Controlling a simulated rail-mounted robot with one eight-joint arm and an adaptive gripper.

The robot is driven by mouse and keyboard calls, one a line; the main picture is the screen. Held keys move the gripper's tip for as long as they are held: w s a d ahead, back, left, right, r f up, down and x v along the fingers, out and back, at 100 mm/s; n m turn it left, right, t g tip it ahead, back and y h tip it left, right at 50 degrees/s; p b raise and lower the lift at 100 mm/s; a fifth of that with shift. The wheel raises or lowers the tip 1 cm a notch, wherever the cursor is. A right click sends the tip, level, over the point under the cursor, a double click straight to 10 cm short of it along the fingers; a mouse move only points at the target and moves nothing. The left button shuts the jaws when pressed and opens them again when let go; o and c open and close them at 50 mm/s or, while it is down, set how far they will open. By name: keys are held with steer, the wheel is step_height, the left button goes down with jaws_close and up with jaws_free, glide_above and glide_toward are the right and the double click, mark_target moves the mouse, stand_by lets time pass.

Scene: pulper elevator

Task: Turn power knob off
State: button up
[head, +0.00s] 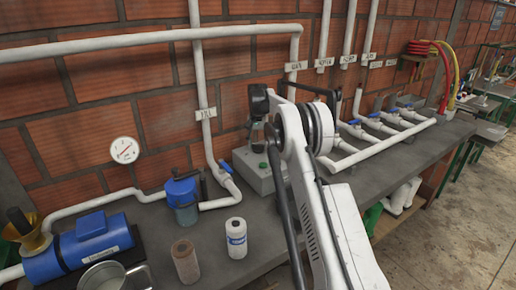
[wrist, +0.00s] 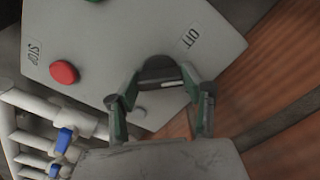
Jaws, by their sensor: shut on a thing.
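The power knob (wrist: 158,66) is dark, with a pale mark on it, and sits on the light grey control box (wrist: 120,35) in the wrist view. My gripper (wrist: 161,82) has its green-grey fingers on either side of the knob and is shut on it. An "OFF" label (wrist: 188,38) is on the box face near the knob and looks upside down. In the head view, the control box (head: 250,172) stands on the bench against the brick wall, with my gripper (head: 257,143) above it. The knob is hidden there.
A red button (wrist: 64,72) lies beside a "STOP" label (wrist: 34,50) on the box. White pipes with blue valves (head: 227,167) run left and right of the box. A white cylinder (head: 236,238), a brown cylinder (head: 185,262) and a blue pump (head: 85,247) stand at the left.

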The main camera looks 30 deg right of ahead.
steer(key=n+b, duration=0.1)
steer(key=n, duration=0.3)
steer(key=shift+n, duration=0.3)
steer(key=shift+n+b, duration=0.3)
steer(key=shift+n, duration=1.9)
steer(key=o, duration=1.2)
steer(key=shift+c, duration=0.2)
steer(key=shift+r, duration=0.1)
step_height(320, 180, up, 12)
